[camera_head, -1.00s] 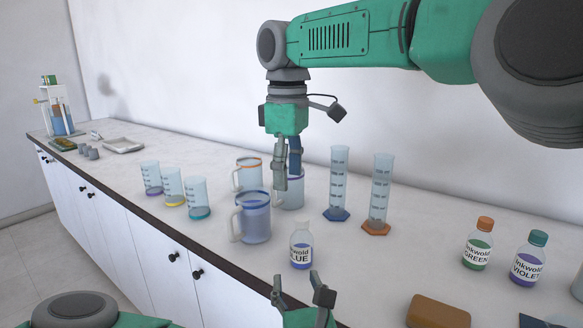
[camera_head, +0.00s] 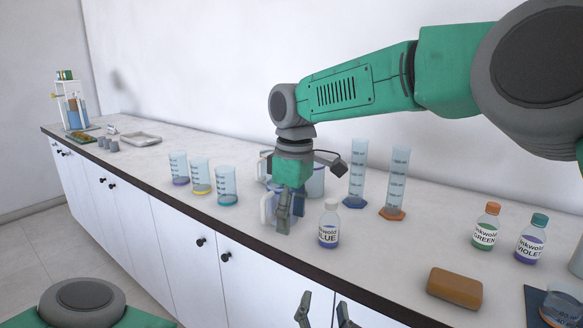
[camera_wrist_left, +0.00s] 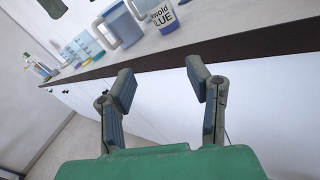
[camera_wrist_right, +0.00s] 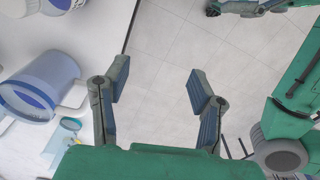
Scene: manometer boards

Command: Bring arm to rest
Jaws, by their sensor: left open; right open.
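My right gripper (camera_head: 291,212) hangs fingers-down from the green arm in the head view, in front of the blue-rimmed mug (camera_head: 268,212), which it partly hides. In the right wrist view its fingers (camera_wrist_right: 158,75) are apart with nothing between them, over the counter's edge and floor, with a mug (camera_wrist_right: 45,85) to the left. My left gripper (camera_head: 326,318) is at the bottom edge of the head view, in front of the cabinets. In the left wrist view its fingers (camera_wrist_left: 160,70) are apart and empty, below the counter's front edge.
The blue ink bottle (camera_head: 329,225) stands near the counter's front edge. Two graduated cylinders (camera_head: 357,175) stand behind it; several beakers (camera_head: 201,177) are to the left. Green (camera_head: 486,227) and violet (camera_head: 531,240) ink bottles and a brown block (camera_head: 455,287) are to the right.

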